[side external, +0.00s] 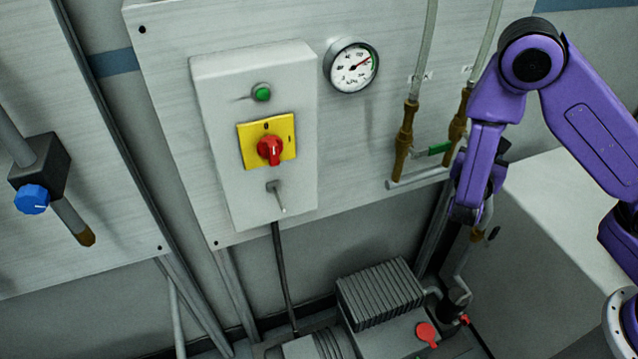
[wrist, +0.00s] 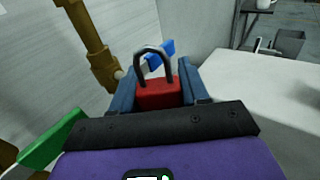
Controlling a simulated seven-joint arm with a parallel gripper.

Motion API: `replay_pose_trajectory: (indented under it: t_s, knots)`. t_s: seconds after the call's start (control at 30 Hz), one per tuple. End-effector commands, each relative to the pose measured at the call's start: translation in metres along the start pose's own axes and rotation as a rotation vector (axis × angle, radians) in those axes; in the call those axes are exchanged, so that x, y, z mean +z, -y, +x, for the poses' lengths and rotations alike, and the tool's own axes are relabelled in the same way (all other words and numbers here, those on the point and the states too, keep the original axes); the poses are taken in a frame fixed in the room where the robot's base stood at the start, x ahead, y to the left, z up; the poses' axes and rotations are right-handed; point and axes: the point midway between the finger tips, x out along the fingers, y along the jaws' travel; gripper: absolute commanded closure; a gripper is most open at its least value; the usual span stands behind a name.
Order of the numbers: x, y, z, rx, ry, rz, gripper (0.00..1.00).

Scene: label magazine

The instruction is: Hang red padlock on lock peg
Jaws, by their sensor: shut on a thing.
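The red padlock (wrist: 158,94) shows in the wrist view, held between the two blue-grey fingers of my gripper (wrist: 160,86). Its dark shackle loop stands up above the red body. In the side view the padlock cannot be made out; my purple gripper end (side external: 468,208) hangs at the right, beside the brass pipe fittings. The lock peg (side external: 280,198) is a small grey pin on the pale switch box, below the red rotary switch (side external: 270,150) on its yellow plate. The peg looks bare, and my gripper is well to its right, apart from it.
Brass pipes (side external: 404,140) and a green valve handle (side external: 440,148) stand close to my gripper. A pressure gauge (side external: 351,66) is on the panel. A ribbed grey machine (side external: 380,292) sits below. A pale worktop (side external: 570,220) lies at the right.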

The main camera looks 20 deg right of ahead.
Motion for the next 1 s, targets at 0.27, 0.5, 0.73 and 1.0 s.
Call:
replay_pose_trajectory:
  t_s: [0.27, 0.5, 0.73, 1.0]
  knots:
    - [0.003, 0.0, 0.0, 0.0, 0.0, 0.002, 0.88]
    - [0.027, -0.001, -0.002, 0.001, 0.001, 0.005, 0.88]
    - [0.062, 0.0, -0.003, 0.0, 0.0, 0.006, 0.88]
    - [0.095, 0.0, -0.005, 0.001, 0.0, 0.004, 0.88]
